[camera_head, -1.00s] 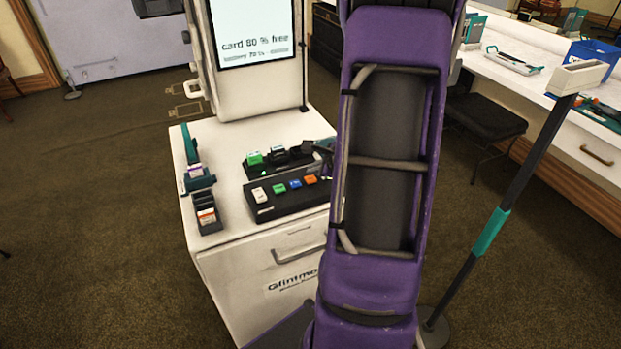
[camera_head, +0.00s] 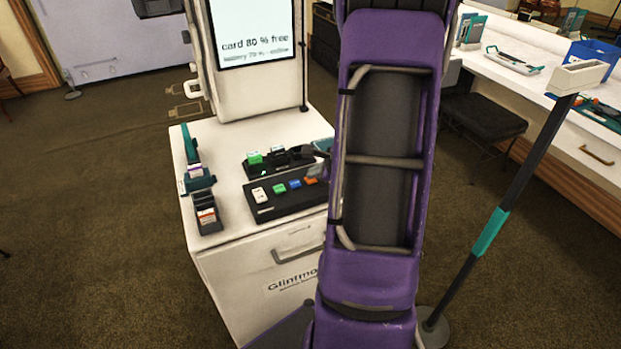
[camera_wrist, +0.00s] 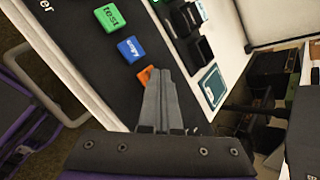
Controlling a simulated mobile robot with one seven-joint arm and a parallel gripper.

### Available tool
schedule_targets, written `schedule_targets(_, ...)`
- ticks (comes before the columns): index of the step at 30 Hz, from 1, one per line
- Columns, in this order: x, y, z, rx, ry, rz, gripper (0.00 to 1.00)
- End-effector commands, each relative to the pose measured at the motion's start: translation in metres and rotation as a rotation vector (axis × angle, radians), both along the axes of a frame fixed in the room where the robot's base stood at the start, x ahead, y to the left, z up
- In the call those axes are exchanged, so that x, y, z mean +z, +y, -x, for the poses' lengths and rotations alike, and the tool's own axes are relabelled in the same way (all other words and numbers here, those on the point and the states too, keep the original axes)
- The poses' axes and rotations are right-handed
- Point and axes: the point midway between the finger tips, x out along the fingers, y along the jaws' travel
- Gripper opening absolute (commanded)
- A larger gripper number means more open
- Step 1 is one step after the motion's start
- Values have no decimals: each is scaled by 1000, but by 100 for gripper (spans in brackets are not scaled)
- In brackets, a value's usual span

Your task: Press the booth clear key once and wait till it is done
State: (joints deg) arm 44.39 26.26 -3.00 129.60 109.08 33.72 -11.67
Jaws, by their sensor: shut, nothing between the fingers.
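A dark key panel (camera_head: 262,212) lies on the white cabinet top, with a row of keys: white (camera_head: 259,195), green (camera_head: 279,188), blue (camera_head: 295,184) and orange (camera_head: 310,181). In the wrist view the green key (camera_wrist: 110,18) reads "test"; the blue key (camera_wrist: 131,49) has a label I cannot read. The orange key (camera_wrist: 146,74) is partly hidden behind my fingertips, so its label does not show. My gripper (camera_wrist: 163,74) is shut and empty, its tips over or beside the orange key; contact cannot be told. The screen (camera_head: 254,30) reads "card 80 % free".
Behind the panel stands a dark holder with small green and black blocks (camera_head: 255,158). A teal-and-dark rack (camera_head: 193,165) and a card box (camera_head: 207,215) stand at the cabinet's left. A post with a teal band (camera_head: 490,232) stands to the right of my arm.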

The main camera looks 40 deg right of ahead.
Motion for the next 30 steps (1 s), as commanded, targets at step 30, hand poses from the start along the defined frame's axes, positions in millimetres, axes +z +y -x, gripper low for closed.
schedule_targets(30,14,0,0,1,1,-1,0)
